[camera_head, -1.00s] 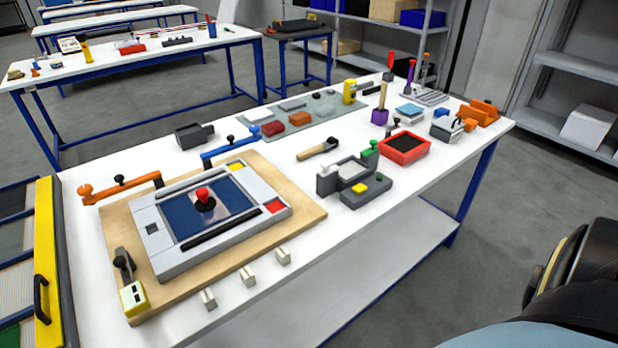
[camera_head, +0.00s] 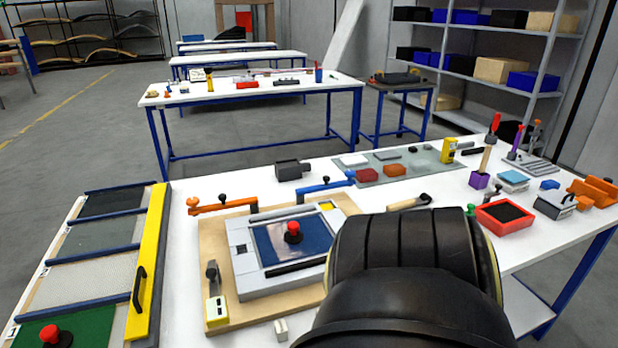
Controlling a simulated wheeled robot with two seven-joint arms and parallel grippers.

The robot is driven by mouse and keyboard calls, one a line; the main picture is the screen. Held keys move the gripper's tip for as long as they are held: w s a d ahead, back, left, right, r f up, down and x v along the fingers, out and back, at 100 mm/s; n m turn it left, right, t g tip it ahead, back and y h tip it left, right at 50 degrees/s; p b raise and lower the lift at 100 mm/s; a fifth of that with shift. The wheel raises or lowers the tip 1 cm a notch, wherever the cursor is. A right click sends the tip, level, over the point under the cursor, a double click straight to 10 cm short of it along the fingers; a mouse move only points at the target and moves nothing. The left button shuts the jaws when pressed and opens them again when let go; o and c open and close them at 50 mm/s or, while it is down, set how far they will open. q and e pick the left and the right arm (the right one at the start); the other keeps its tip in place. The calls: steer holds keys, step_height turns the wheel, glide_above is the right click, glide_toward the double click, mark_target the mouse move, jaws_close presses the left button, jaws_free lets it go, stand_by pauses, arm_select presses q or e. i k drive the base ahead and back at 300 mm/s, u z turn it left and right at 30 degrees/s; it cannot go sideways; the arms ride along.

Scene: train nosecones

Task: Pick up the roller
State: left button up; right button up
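A short tool with a wooden handle and a black end (camera_head: 409,202) lies on the white table, right of the wooden board. It may be the roller, but it is too small to tell. Its near side is close to my large black arm link, which covers the table's front middle. A dark grey block-shaped item with a black end (camera_head: 293,169) lies at the table's back edge; I cannot tell what it is. Neither of my grippers shows.
A wooden board (camera_head: 213,252) carries a framed panel with a red knob (camera_head: 293,232). A yellow-edged rack (camera_head: 152,262) stands at left. A red tray (camera_head: 482,217), a purple holder (camera_head: 479,181) and orange parts (camera_head: 594,192) stand at right. Another table (camera_head: 220,95) is behind.

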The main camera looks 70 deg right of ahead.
mark_target(424, 198)
steer(key=u, duration=1.15)
steer(key=k, duration=1.45)
steer(key=z, duration=1.85)
